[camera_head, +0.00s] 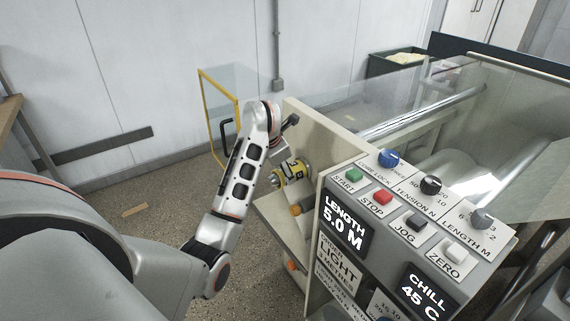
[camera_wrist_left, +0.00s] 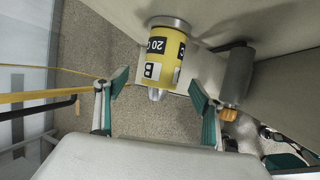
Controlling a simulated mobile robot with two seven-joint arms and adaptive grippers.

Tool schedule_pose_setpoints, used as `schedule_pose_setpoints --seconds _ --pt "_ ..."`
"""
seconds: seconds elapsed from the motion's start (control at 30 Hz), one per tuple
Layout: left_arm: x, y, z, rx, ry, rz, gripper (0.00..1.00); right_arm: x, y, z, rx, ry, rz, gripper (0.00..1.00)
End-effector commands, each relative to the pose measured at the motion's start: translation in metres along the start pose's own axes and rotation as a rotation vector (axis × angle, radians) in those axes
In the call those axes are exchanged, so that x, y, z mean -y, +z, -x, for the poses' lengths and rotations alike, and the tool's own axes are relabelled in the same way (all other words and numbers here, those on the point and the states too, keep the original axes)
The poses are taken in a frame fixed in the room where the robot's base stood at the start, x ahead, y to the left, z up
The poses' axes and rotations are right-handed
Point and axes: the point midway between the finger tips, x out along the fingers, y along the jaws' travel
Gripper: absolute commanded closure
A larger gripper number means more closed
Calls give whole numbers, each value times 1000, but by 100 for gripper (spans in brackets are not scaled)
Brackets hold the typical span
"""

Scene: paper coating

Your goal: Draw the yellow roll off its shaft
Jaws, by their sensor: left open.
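The yellow roll (camera_head: 292,170) with black-and-white labels sits on its shaft on the side panel of the machine. In the left wrist view the yellow roll (camera_wrist_left: 158,62) stands out from a round grey flange, and the shaft's metal tip (camera_wrist_left: 157,95) shows at its near end. My left gripper (camera_wrist_left: 159,89) is open, with one teal-padded finger on each side of the shaft tip. The fingers look apart from the roll, which lies beyond them. In the head view my left wrist hides part of the gripper. My right gripper is not in view.
A grey cylinder with an orange end (camera_wrist_left: 232,92) juts from the panel close to my right-hand finger in the wrist view. The control panel (camera_head: 385,225) with buttons and displays stands right of the roll. A yellow-framed clear door (camera_head: 219,120) stands open behind my arm.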

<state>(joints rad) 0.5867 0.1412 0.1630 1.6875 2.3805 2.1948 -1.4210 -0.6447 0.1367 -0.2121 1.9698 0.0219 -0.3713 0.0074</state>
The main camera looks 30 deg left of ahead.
Motion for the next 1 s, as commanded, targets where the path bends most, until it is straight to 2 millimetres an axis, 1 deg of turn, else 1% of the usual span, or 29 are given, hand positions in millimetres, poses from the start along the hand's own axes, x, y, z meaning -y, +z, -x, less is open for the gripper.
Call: schedule_pose_setpoints --seconds 0.17,0.4,0.53,0.7,1.0 --pt "5 2 -15 6 -22 0 32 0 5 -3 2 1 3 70" --pt "6 1 -52 3 -21 1 32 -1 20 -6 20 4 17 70" --pt "5 1 -67 3 -18 0 32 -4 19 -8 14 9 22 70" --pt "4 2 -76 5 -16 1 32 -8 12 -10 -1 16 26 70" --pt "4 3 -77 6 -15 2 32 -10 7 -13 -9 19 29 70"
